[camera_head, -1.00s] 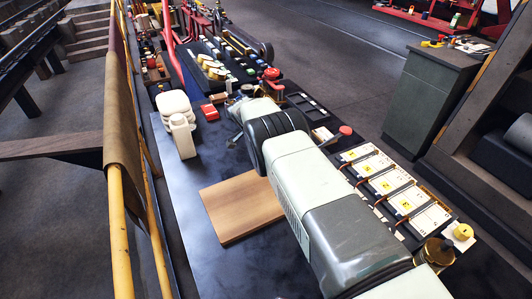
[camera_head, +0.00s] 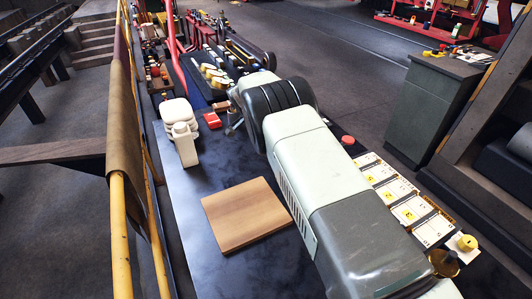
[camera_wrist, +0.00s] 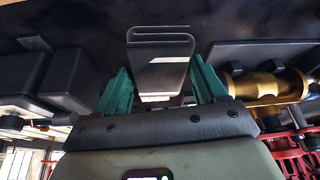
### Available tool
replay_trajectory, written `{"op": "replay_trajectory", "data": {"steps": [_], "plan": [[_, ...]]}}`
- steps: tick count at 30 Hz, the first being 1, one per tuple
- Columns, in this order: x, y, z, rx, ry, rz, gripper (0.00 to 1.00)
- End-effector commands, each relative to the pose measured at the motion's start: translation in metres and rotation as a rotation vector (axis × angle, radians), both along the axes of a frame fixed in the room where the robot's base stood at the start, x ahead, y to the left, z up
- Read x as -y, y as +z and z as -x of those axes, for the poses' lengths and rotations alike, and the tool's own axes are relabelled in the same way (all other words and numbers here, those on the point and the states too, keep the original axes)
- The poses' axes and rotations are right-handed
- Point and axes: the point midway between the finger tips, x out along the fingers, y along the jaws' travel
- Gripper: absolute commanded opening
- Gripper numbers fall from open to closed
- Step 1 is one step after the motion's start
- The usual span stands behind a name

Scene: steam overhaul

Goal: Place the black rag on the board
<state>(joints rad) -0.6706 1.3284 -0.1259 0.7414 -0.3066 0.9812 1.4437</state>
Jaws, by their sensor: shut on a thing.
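The board (camera_head: 245,213) is a flat wooden slab lying on the dark worktop, left of my arm in the head view. Its top is bare. In the wrist view, my gripper (camera_wrist: 161,85) has its green fingers closed on either side of a dark folded piece, the black rag (camera_wrist: 160,55). The rag's folded layers show at its far end. In the head view my arm hides most of the gripper and the rag. The gripper end is beyond the board, toward the back of the worktop, and not above it.
White cards (camera_head: 400,200) and a brass piece (camera_head: 444,262) lie right of my arm. A yellow rail (camera_head: 120,240) runs along the left. The worktop around the board is clear.

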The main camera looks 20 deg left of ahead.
Motion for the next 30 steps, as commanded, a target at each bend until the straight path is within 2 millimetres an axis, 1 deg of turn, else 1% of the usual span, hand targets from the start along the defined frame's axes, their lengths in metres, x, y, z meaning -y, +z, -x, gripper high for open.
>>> {"op": "replay_trajectory", "data": {"steps": [1,4,7,11,12,14,15,18,22,24,27,30], "plan": [[-0.001,0.007,0.001,0.000,0.002,0.001,0.30],[-0.006,0.015,0.009,-0.001,0.009,0.003,0.30],[-0.016,0.019,0.029,-0.002,0.023,0.010,0.30],[-0.028,0.022,0.069,-0.002,0.044,0.018,0.30],[-0.031,0.024,0.083,-0.002,0.050,0.020,0.30],[-0.032,0.026,0.104,-0.002,0.054,0.021,0.30],[-0.032,0.028,0.118,-0.003,0.056,0.021,0.30],[-0.028,0.031,0.152,-0.005,0.058,0.021,0.30],[-0.018,0.035,0.189,-0.008,0.055,0.017,0.29],[-0.012,0.037,0.204,-0.011,0.053,0.016,0.29],[-0.006,0.038,0.219,-0.013,0.048,0.013,0.29],[-0.003,0.036,0.226,-0.014,0.045,0.013,0.29]]}}
